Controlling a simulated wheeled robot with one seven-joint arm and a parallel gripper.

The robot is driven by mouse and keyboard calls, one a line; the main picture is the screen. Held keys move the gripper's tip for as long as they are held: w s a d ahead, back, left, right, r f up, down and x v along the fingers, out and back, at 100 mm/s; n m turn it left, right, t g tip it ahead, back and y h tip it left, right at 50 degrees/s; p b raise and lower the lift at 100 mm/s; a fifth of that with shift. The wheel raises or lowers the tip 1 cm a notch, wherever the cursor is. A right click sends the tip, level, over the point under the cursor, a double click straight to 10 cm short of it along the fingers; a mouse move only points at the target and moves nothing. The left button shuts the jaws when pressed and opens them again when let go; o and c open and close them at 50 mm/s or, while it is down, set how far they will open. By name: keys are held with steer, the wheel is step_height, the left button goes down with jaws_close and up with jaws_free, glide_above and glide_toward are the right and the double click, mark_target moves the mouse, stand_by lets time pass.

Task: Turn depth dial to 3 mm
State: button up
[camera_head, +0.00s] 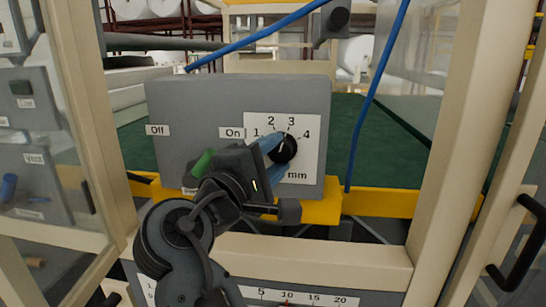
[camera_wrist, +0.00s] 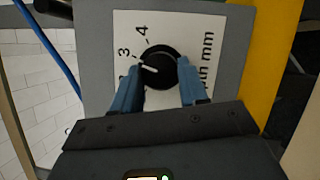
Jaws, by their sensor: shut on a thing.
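The depth dial (camera_head: 286,149) is a black round knob on a white scale plate (camera_head: 311,165) marked 1 to 4 mm, on a grey panel (camera_head: 200,110). In the wrist view the dial (camera_wrist: 160,66) shows a white pointer line directed left, between the 2 and 3 labels and closer to 3. My gripper (camera_head: 275,160) is in front of the plate with its blue fingers on the knob. In the wrist view my gripper (camera_wrist: 160,80) is shut on the knob, one finger on each side. The left finger partly covers the 2, and the 1 is hidden there.
A green lever (camera_head: 202,164) stands on the panel's lower left, partly behind my arm. Cream frame posts (camera_head: 455,130) flank the panel. Blue cables (camera_head: 375,90) run close by. A second scale (camera_head: 290,297) lies below.

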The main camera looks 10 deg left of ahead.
steer(key=shift+m, duration=0.4)
steer(key=o, duration=1)
steer(key=shift+o, duration=0.2)
steer(key=v, duration=0.7)
steer(key=shift+s+a, duration=0.15)
steer(key=shift+s, duration=0.2)
